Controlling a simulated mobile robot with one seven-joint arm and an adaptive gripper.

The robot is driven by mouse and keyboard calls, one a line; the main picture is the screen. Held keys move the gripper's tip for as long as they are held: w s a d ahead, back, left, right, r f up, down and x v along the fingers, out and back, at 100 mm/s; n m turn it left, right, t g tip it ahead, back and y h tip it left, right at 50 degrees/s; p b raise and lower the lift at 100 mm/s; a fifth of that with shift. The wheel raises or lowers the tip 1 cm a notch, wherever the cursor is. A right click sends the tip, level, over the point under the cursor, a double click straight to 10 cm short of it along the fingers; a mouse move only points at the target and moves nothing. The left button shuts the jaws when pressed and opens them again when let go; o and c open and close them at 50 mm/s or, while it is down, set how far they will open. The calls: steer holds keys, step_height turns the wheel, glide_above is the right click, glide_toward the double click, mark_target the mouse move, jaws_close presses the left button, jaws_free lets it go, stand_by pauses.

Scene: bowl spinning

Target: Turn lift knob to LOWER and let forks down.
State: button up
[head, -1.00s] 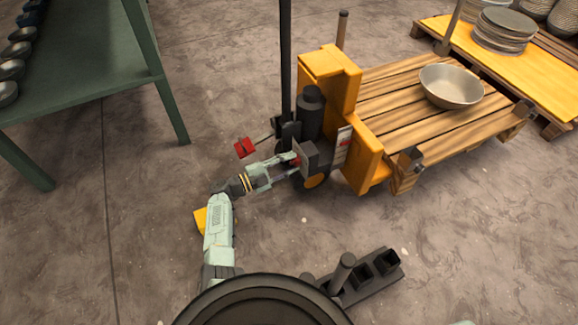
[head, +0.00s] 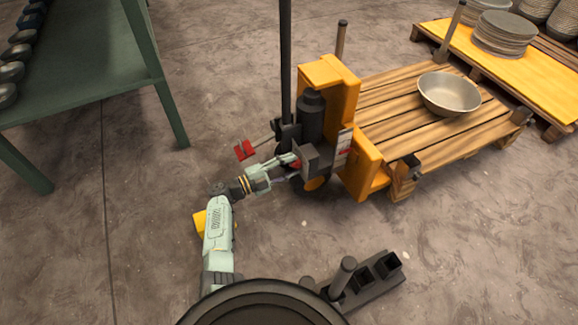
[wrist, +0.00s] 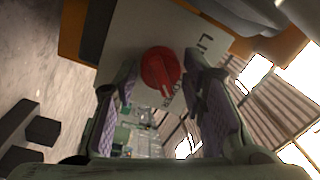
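The red knob (wrist: 160,70) sits on a pale panel (wrist: 125,45) with partly visible lettering starting "LI". In the wrist view a pointer ridge on the knob runs toward the bottom. My gripper (wrist: 162,78) is open, its two fingers on either side of the knob with small gaps showing. In the head view my gripper (head: 292,168) is at the lift's grey control box (head: 318,158), and the knob is mostly hidden there. The yellow lift frame (head: 345,95) and its forks carry a slatted wooden pallet (head: 385,100) with a metal bowl (head: 449,94). The forks are mostly hidden beneath the pallet.
A red block on a rod (head: 245,150) sticks out left of the lift. A green table (head: 85,70) with bowls stands at the left. A yellow-topped pallet (head: 520,60) with stacked dishes is at the upper right. The floor in front of the lift is open.

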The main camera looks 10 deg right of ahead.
steer(key=shift+o, duration=1.3)
steer(key=r+v, duration=0.1)
steer(key=v, duration=1.1)
steer(key=shift+f, duration=0.45)
steer(key=shift+w+r, duration=0.1)
